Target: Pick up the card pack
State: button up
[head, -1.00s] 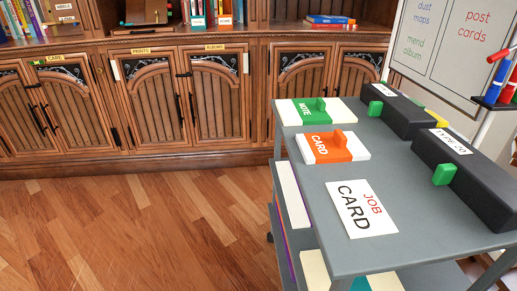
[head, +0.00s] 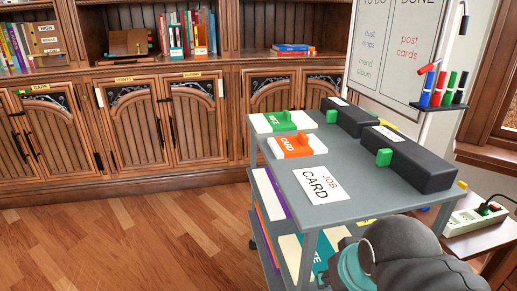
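The card pack (head: 297,146) is a white block with an orange top labelled CARD and an orange raised tab. It lies on the grey top of the cart (head: 345,186), between the green NOTE pack (head: 284,121) and a white sheet reading JOB CARD (head: 321,185). Part of my dark arm with a teal ring shows at the bottom right, in front of the cart. My gripper's fingers are not in view.
Two black boxes with green tabs (head: 409,159) stand along the cart's right side. A whiteboard (head: 398,52) with markers is behind. A power strip (head: 470,220) sits on a side table at right. Wooden floor (head: 125,245) is clear at left.

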aim_at(302, 144)
jog(key=u, duration=2.7)
jog(key=i, duration=1)
jog(key=z, duration=2.5)
